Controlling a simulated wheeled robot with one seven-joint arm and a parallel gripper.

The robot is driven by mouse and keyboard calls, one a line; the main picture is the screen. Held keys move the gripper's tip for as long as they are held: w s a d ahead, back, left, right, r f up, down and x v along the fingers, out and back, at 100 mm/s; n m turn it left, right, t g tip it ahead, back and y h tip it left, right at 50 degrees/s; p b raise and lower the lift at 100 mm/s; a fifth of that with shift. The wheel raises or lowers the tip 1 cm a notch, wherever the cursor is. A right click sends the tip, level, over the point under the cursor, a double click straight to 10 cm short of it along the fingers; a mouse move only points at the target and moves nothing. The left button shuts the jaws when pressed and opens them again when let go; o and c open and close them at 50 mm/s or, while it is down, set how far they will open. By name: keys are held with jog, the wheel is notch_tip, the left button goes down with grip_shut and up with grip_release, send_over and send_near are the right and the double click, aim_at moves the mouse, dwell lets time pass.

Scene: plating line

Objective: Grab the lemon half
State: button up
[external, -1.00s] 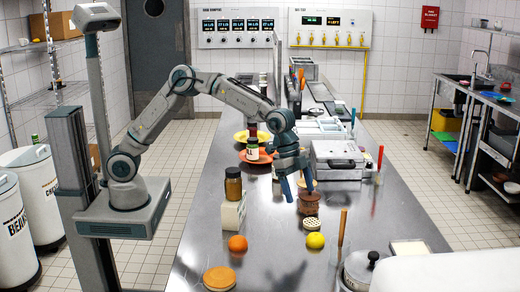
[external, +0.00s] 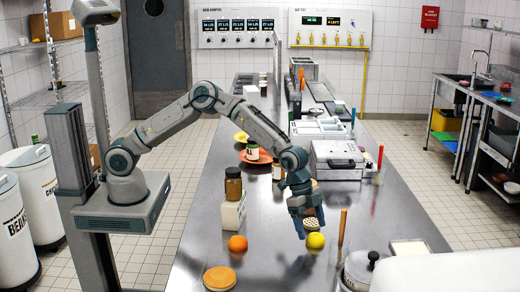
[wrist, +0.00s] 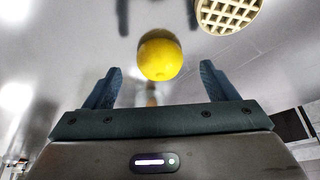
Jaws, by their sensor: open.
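The yellow lemon half (external: 315,241) rests on the steel table in the external view. In the wrist view the lemon half (wrist: 160,58) shows its rounded yellow side just beyond the fingertips, centred between them. My gripper (external: 301,228) is open and empty, above the table and just left of the lemon half in the external view. In the wrist view my gripper (wrist: 160,78) has its two blue fingers spread wide, one on each side, not touching the lemon half.
A round waffle-patterned piece (wrist: 229,12) lies close to the lemon half. An orange (external: 238,244) and a tan round disc (external: 219,278) lie to the left. A lidded pot (external: 360,268) and an upright wooden handle (external: 342,228) stand to the right.

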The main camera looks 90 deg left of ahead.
aim_at(316, 239)
jog(key=shift+p+x, duration=0.3)
jog(key=shift+x, duration=1.15)
jog(key=c, duration=1.1)
jog(key=shift+r, duration=0.2)
